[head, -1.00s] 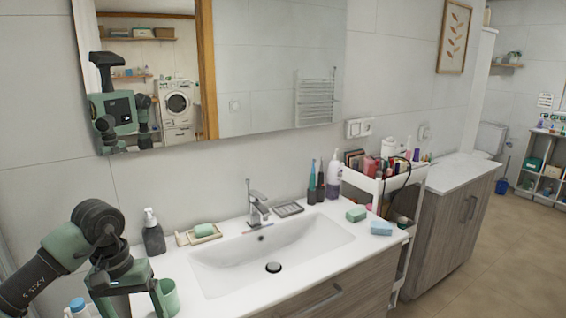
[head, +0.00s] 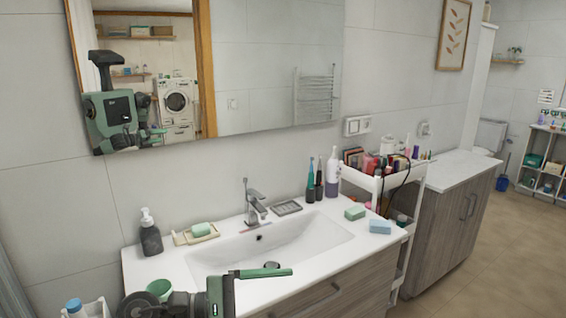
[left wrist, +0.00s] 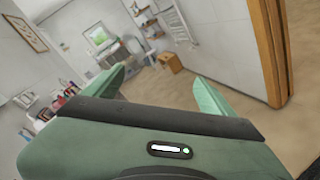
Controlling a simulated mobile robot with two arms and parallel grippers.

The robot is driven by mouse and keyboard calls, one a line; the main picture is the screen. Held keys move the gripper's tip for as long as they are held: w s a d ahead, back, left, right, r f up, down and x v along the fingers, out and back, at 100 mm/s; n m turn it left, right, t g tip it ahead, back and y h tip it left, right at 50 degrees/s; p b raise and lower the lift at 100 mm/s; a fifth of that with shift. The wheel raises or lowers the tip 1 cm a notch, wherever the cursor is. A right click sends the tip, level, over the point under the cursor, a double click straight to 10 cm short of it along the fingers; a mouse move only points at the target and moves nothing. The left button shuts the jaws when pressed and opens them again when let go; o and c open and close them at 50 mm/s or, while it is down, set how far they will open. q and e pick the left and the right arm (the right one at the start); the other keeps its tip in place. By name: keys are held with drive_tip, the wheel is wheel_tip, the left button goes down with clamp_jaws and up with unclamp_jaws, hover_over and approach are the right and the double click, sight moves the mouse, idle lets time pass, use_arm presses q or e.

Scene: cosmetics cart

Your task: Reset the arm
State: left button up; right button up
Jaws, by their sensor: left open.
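My left gripper (head: 264,274) reaches in from the lower left of the head view. One green finger extends rightward across the front of the basin in the picture. In the left wrist view my left gripper (left wrist: 160,78) shows two green fingers spread wide apart with nothing between them. The wrist camera looks out into the room. My left arm partly covers the near left of the counter. My right gripper is not in view, and the mirror reflection of my body does not show it clearly.
The white sink (head: 330,232) carries a soap dispenser (head: 150,232), a soap dish (head: 186,238), a faucet (head: 255,205) and a green cup (head: 159,287). Two sponges (head: 355,213) (head: 380,227) lie at the right. A loaded white cart (head: 398,181) stands beyond. A wooden box (left wrist: 170,62) is on the floor.

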use_arm(q)
drive_tip(key=w+a+r+n+t+y, duration=0.1)
drive_tip(key=w+a+r+n+t, duration=0.2)
drive_tip(key=n+t, duration=0.65)
drive_tip(key=w+a+r+n+t+y, duration=0.1)
drive_tip(key=a+r+n+t+y, duration=0.25)
drive_tip(key=n, duration=1.05)
drive_tip(key=s+a+f+n+g+y, duration=0.1)
drive_tip(key=s+a+f+n+y, duration=0.1)
drive_tip(key=a+f+n+y, duration=0.65)
drive_tip(key=s+a+f+n+y, duration=0.1)
drive_tip(key=a+f+n+y, duration=0.35)
drive_tip(key=f+n, duration=0.7)
drive_tip(key=s+f+n+g, duration=0.6)
drive_tip(key=s+f+n, duration=0.1)
drive_tip(key=s, duration=0.5)
drive_tip(key=s+f+n+g, duration=0.6)
drive_tip(key=s+f+n, duration=0.1)
drive_tip(key=s, duration=0.5)
wheel_tip(320, 180, down, 25)
drive_tip(key=s+g, duration=0.1)
drive_tip(key=s+a+f, duration=0.1)
drive_tip(key=s+f, duration=0.7)
drive_tip(key=s+a+f+g, duration=0.1)
drive_tip(key=s+a+f, duration=0.1)
drive_tip(key=s+f, duration=0.6)
drive_tip(key=shift+s+a+f+h, duration=0.15)
drive_tip(key=shift+a+f+h, duration=0.2)
drive_tip(key=shift+f, duration=0.2)
drive_tip(key=shift+d, duration=0.1)
